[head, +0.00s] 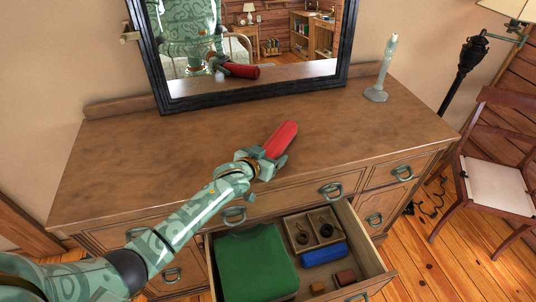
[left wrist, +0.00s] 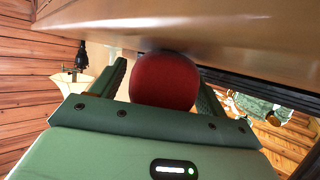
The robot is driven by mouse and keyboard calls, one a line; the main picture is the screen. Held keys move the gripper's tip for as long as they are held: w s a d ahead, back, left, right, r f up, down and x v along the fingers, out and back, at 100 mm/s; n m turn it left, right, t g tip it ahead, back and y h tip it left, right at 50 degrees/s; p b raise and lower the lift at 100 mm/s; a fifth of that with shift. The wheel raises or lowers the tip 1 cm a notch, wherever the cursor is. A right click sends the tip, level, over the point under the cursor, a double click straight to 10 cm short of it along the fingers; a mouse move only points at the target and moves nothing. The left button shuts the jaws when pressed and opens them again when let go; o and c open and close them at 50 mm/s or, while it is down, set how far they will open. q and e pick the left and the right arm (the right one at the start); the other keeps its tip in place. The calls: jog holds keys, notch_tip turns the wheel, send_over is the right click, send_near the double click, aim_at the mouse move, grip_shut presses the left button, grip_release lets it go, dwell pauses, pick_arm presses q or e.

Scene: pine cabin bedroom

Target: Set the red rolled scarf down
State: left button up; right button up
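The red rolled scarf (head: 281,138) is held in my left gripper (head: 266,161), over the front middle of the dresser top (head: 160,145). The scarf points away toward the mirror, up and to the right in the head view. In the left wrist view, the round red end of the scarf (left wrist: 163,82) sits between the two green fingers, close to the wooden dresser top (left wrist: 200,28). I cannot tell whether it touches the wood. My right gripper is not in view.
A dark-framed mirror (head: 160,82) stands at the back, reflecting me. A pale candlestick (head: 377,94) stands back right. Below, an open drawer (head: 377,258) holds a green folded cloth (head: 256,264), a blue roll (head: 323,253) and small boxes. The dresser top is otherwise clear.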

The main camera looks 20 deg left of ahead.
pick_arm(q)
jog(key=shift+r, duration=0.2)
jog(key=p+v, duration=0.3)
jog(key=v, duration=0.9)
jog(key=shift+p, duration=0.4)
